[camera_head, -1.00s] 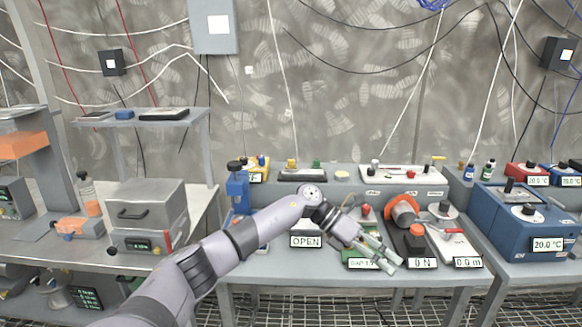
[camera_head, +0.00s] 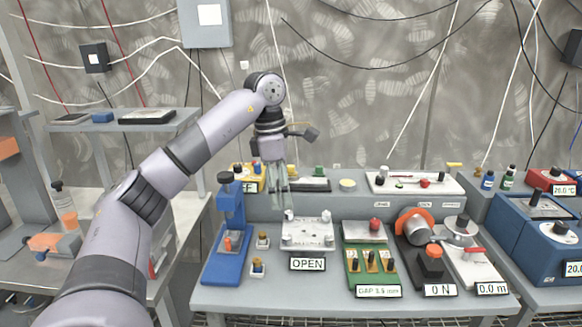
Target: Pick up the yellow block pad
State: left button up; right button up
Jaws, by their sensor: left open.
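I cannot tell for sure which thing is the yellow block pad. A pale yellow round pad (camera_head: 347,184) lies on the raised back shelf of the middle bench. Two small blocks with yellow-brown tops, a rear one (camera_head: 262,239) and a front one (camera_head: 257,266), stand beside the blue press (camera_head: 229,232). My left gripper (camera_head: 278,204) points down, open and empty, in front of the shelf and above the OPEN-labelled plate (camera_head: 300,232). My right gripper is out of view.
On the bench (camera_head: 330,300) stand a green gap fixture (camera_head: 371,262), an orange-ringed motor (camera_head: 415,226) and a red-handled device (camera_head: 470,262). A blue heater box (camera_head: 555,245) is at the right. The bench's front strip is mostly clear.

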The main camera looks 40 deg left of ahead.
aim_at(290, 169)
jog(key=i+j, duration=0.75)
jog(key=j, duration=0.3)
jog(key=i+j, duration=0.4)
jog(key=j, duration=0.1)
